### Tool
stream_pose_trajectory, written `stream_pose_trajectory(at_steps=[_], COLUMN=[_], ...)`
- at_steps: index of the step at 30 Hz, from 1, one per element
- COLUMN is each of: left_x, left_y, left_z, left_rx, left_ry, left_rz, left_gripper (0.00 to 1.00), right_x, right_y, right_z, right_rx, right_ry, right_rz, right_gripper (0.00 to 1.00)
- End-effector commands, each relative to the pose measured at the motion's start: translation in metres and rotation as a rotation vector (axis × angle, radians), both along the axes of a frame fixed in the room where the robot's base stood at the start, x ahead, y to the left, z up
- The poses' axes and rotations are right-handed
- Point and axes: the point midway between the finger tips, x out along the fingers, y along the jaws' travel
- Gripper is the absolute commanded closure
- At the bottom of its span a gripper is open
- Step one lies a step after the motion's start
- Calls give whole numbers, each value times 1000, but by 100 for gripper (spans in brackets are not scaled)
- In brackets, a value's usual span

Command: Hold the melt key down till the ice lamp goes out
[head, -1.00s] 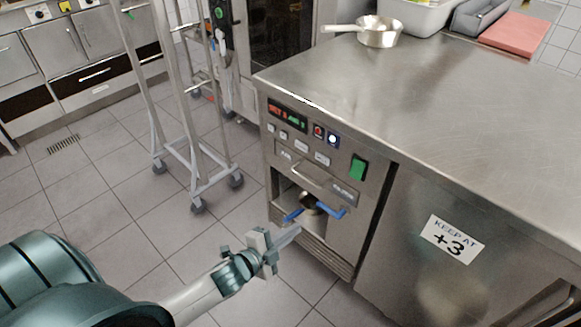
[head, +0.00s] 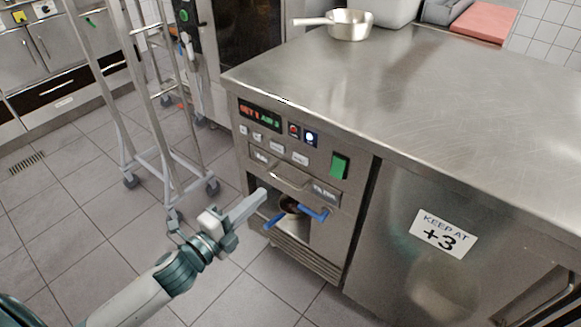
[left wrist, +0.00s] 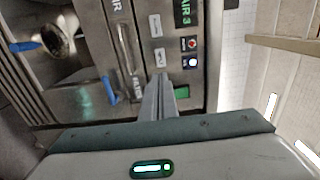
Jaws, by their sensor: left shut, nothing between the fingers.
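The control panel (head: 290,140) is on the front of the steel counter unit. Its small pale keys (head: 277,146) sit below a lit display; their legends are too small to read, so I cannot tell which is the melt key. Of two square lamps, one glows red (head: 294,130) and the other shows bright white-blue (head: 310,138), likely the ice lamp. Both show in the left wrist view (left wrist: 190,62). My left gripper (head: 262,194) is shut and empty, its tips below the keys in the head view. In the left wrist view its fingers (left wrist: 159,85) point at the panel beside a pale key (left wrist: 160,57).
A green switch (head: 339,166) is right of the keys. A bar handle (head: 290,180) and blue levers (head: 313,213) jut out below. A wheeled rack (head: 150,100) stands left. A pan (head: 350,25) sits on the mostly clear counter (head: 410,90).

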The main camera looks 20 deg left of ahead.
Motion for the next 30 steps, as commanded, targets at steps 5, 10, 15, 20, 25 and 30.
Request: stream_pose_trajectory(at_steps=[5, 10, 15, 20, 25, 30], left_x=[7, 21, 42, 65, 90, 112], left_y=[-2, -7, -15, -23, -33, -41], left_z=[1, 1, 1, 1, 1, 1], left_rx=[0, 0, -2, -2, -1, -2], left_ry=[-1, -1, -2, 0, -2, 0], left_rz=[0, 1, 0, 1, 1, 0], left_gripper=[100, 100, 100, 100, 100, 100], right_x=[0, -1, -2, -3, -3, -4], right_y=[0, -1, -2, -3, -5, -6], right_z=[0, 0, 1, 1, 1, 1], right_rx=[-1, -3, -6, -10, -13, -16], right_ry=[2, 8, 13, 18, 23, 29], right_rz=[0, -1, -1, -3, -5, -6], right_gripper=[69, 69, 69, 69, 69, 69])
